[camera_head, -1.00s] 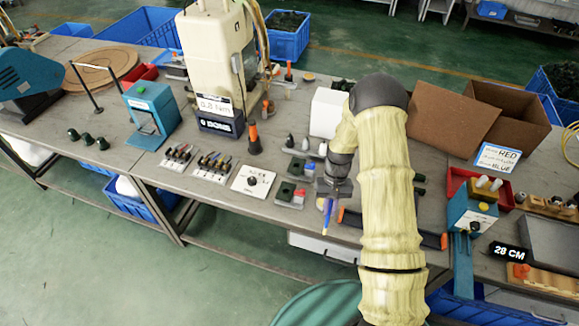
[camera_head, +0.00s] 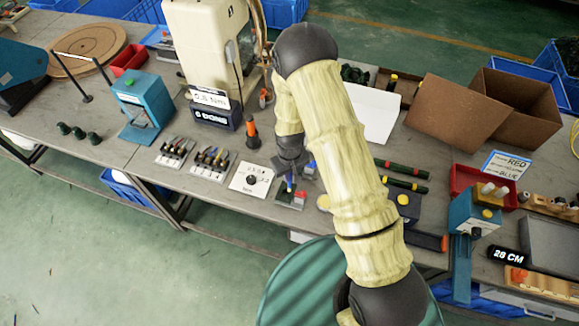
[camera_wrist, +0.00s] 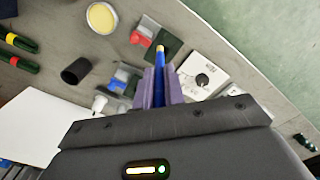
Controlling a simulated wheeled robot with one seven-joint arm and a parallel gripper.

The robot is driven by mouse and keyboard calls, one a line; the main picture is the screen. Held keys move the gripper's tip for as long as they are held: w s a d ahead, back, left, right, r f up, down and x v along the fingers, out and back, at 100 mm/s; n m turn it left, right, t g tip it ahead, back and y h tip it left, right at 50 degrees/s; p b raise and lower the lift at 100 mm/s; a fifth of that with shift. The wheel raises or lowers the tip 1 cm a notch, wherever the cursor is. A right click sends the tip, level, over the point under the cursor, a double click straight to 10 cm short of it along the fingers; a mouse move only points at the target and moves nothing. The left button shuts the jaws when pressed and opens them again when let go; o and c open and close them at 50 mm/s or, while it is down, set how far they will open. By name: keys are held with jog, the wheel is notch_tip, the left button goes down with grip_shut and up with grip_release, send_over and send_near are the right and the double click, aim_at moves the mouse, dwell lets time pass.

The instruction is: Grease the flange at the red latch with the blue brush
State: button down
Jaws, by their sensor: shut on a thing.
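My gripper (camera_wrist: 162,94) has purple fingers shut on the blue brush (camera_wrist: 159,68), whose pale tip points away from the wrist. In the head view the gripper (camera_head: 290,170) is over the fixture with the red latch. That red latch (camera_wrist: 138,38) sits on a small grey plate beside a dark green block (camera_wrist: 170,45), the flange part; the latch also shows in the head view (camera_head: 301,194). The brush tip appears at or just above the green block; I cannot tell whether it touches. A fixture with a blue latch (camera_wrist: 122,76) lies beside it. A round tin with yellow contents (camera_wrist: 101,17) stands nearby.
A white dial plate (camera_head: 251,179) lies left of the fixture, with racks of small tools (camera_head: 212,163) beyond. A dark cylinder (camera_wrist: 76,71) and red-green handled tools (camera_head: 402,169) lie to the right. An orange-tipped tool (camera_head: 252,133) stands upright behind.

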aim_at(290, 187)
jog(key=shift+f+b, duration=0.9)
jog(key=shift+f, duration=0.6)
jog(key=shift+f+b, duration=0.35)
jog(key=shift+f, duration=0.15)
jog(key=shift+w, duration=0.1)
dwell(0.3)
jog(key=shift+w+d+r, duration=0.1)
jog(key=shift+w+d, duration=0.05)
jog(key=shift+w, duration=0.15)
jog(key=shift+s, duration=0.15)
jog(key=shift+s+a, duration=0.3)
jog(key=shift+s, duration=0.45)
jog(key=shift+w, duration=0.1)
